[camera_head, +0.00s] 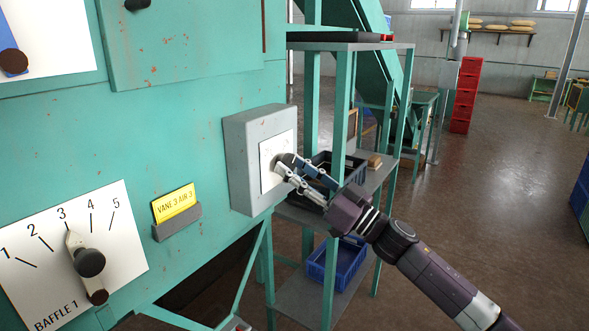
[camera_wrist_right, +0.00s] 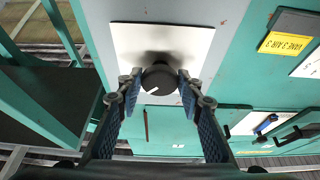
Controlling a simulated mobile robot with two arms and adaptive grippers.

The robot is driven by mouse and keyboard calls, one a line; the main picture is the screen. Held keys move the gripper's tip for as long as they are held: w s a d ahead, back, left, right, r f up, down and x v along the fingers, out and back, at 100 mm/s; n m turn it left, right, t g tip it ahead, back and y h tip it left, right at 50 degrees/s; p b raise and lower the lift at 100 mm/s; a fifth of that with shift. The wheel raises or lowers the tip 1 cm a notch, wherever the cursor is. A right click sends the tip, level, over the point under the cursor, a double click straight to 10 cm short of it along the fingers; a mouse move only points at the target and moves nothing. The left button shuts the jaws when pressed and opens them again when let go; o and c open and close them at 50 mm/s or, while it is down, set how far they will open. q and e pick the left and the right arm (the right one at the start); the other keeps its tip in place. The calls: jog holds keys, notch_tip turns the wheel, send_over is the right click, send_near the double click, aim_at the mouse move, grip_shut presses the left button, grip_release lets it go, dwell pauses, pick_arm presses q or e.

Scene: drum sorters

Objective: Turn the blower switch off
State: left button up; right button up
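The blower switch is a round dark knob (camera_wrist_right: 159,78) with a white pointer line, on a white plate (camera_wrist_right: 190,40). In the head view the plate sits on the face of a grey box (camera_head: 240,165) fixed to the green machine. The switch's lettering is not readable. My right gripper (camera_head: 283,166) reaches the knob from the right, and its fingers hide much of it. In the right wrist view its fingertips (camera_wrist_right: 159,80) are on both sides of the knob and appear to touch it. My left gripper is not in view.
The Baffle 1 dial (camera_head: 88,262) is at lower left, its pointer near 3. A yellow "VANE 3 AIR 3" card (camera_head: 174,203) sits in a holder left of the box. Open floor lies to the right.

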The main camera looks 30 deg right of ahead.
jog(key=c, duration=0.5)
jog(key=shift+o, duration=0.2)
